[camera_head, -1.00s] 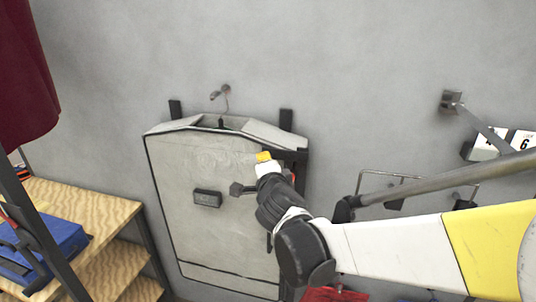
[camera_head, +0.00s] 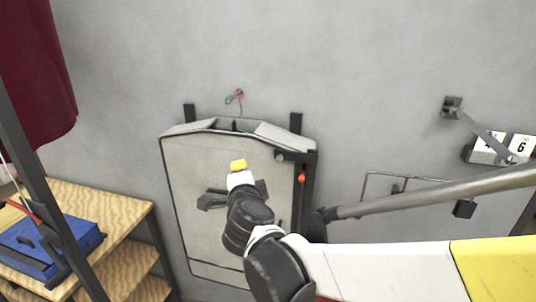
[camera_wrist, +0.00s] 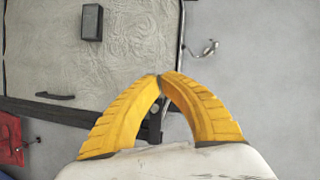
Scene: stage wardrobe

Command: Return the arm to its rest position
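My gripper (camera_head: 238,164) shows in the head view as a small yellow tip at the end of my arm, in front of the large grey panel (camera_head: 200,235) on the wall. In the wrist view, my gripper's two ribbed yellow fingers (camera_wrist: 160,77) curve together and their tips meet. Nothing shows held between them. The fingers lie over the panel's dark edge in that view, apparently clear of it. My white and yellow arm hides the lower right of the panel in the head view.
A wall hook (camera_head: 236,98) sits above the panel. A wooden shelf unit (camera_head: 120,208) with a blue case (camera_head: 45,245) stands at left, below dark red cloth (camera_head: 38,80). A grey bar (camera_head: 440,194) and a wall bracket (camera_head: 453,105) are at right. A red item (camera_wrist: 10,138) shows in the wrist view.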

